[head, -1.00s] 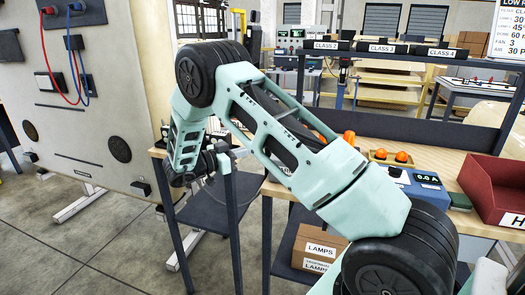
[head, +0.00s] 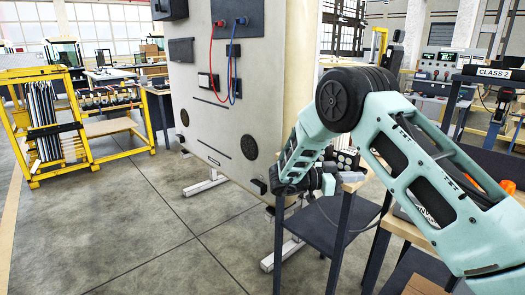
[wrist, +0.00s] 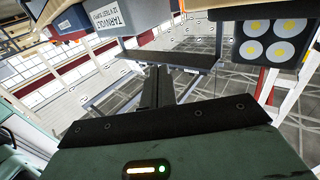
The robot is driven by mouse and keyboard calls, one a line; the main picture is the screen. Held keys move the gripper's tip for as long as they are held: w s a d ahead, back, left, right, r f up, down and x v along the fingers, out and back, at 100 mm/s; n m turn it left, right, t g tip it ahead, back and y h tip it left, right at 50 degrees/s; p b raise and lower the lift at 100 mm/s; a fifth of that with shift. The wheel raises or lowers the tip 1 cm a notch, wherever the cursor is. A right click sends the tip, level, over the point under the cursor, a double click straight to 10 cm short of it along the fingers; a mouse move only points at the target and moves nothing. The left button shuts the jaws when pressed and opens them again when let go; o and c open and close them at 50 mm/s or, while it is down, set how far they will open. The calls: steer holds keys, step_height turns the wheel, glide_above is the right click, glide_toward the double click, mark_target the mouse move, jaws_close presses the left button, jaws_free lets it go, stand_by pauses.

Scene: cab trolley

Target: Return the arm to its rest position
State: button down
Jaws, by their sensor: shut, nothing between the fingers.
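My mint-green arm is folded in the head view, with its black elbow raised and its forearm slanting down to the wrist. My gripper (head: 328,184) is at the low end of it, small and partly hidden, in front of the bench side. It is shut and holds nothing. In the wrist view my green wrist housing, with a lit strip, fills the bottom. No task object is named.
A lamp box with round lamps (wrist: 270,40) and a labelled carton (wrist: 97,18) are close in the wrist view. A tall beige panel (head: 245,120) stands left of my arm. A yellow rack (head: 55,125) is far left. The floor (head: 130,230) between is clear.

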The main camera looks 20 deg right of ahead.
steer(key=w+a+r+n+t+y, duration=0.3)
steer(key=w+a+n+t+y, duration=0.2)
steer(key=a+t, duration=0.2)
steer(key=w+a+r+n+t+y, duration=0.2)
steer(key=w+a+n+t+y, duration=0.25)
steer(key=a+t, duration=0.3)
steer(key=s+a+r+n+y+p, duration=0.1)
steer(key=s+a+n+y, duration=0.2)
steer(key=a+y, duration=0.35)
steer(key=s+a+r+n+y, duration=0.1)
steer(key=s+a+n+y, duration=0.25)
steer(key=a, duration=0.65)
steer(key=s+a+n+g+y, duration=0.1)
steer(key=s+a+n+g, duration=0.2)
steer(key=s, duration=0.5)
steer(key=s+a+n+g+y, duration=0.2)
steer(key=s+a+n, duration=0.2)
steer(key=s, duration=0.5)
steer(key=s+d+f+n+g+h, duration=0.1)
steer(key=s+d+g, duration=0.1)
steer(key=s, duration=0.4)
steer(key=s+d+n+g+h, duration=0.1)
steer(key=s+d+n+h, duration=0.1)
steer(key=s+d, duration=0.2)
steer(key=s+d+f+n+g+h+p, duration=0.1)
steer(key=s+d+n+g, duration=0.1)
steer(key=s, duration=0.7)
steer(key=shift+s+d+f+g, duration=0.15)
steer(key=shift+d+f+g, duration=0.2)
steer(key=shift+d, duration=0.15)
